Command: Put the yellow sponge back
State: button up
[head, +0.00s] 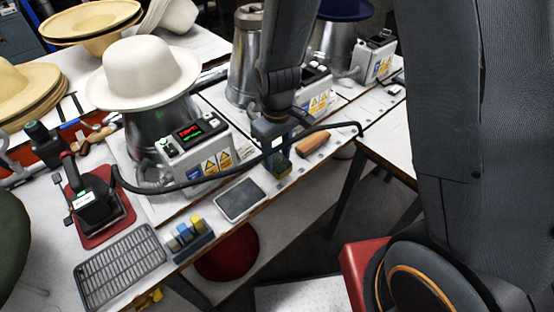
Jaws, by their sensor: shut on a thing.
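My gripper (279,152) points down over the front part of the workbench, right of the dark flat pad (241,199). It is shut on a small dull yellow block with a dark side, which I take as the yellow sponge (282,170). The fingers and a black cable hide part of it. I cannot tell whether it touches the bench. A small blue-grey rack (193,246) stands at the bench's front edge, lower left of my gripper. It holds upright blocks, grey, blue and yellow (197,222).
A brown-handled tool (313,142) lies just right of the sponge. A control box (198,147) and a hat form with a white hat (143,72) stand to the left. A black iron (96,198) sits on a red mat; its black cable (225,176) arches past my gripper. A wire grid (120,266) lies front left.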

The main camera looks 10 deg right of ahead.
aim_at(278, 160)
jog(key=shift+f, duration=1.15)
jog(key=shift+f, duration=0.1)
jog(key=o, duration=0.9)
notch_tip(278, 160, up, 12)
jog(key=b, duration=0.2)
jog(key=s+d+m, duration=0.2)
jog(key=d, duration=0.2)
jog(key=s+d+r+m+t, duration=0.1)
jog(key=s+d+m, duration=0.1)
jog(key=s+d, duration=0.1)
jog(key=s+d+m, duration=0.2)
jog(key=d, duration=0.3)
jog(key=shift+s+d+r+m, duration=0.2)
jog(key=shift+d+m, duration=0.1)
jog(key=shift+m, duration=0.1)
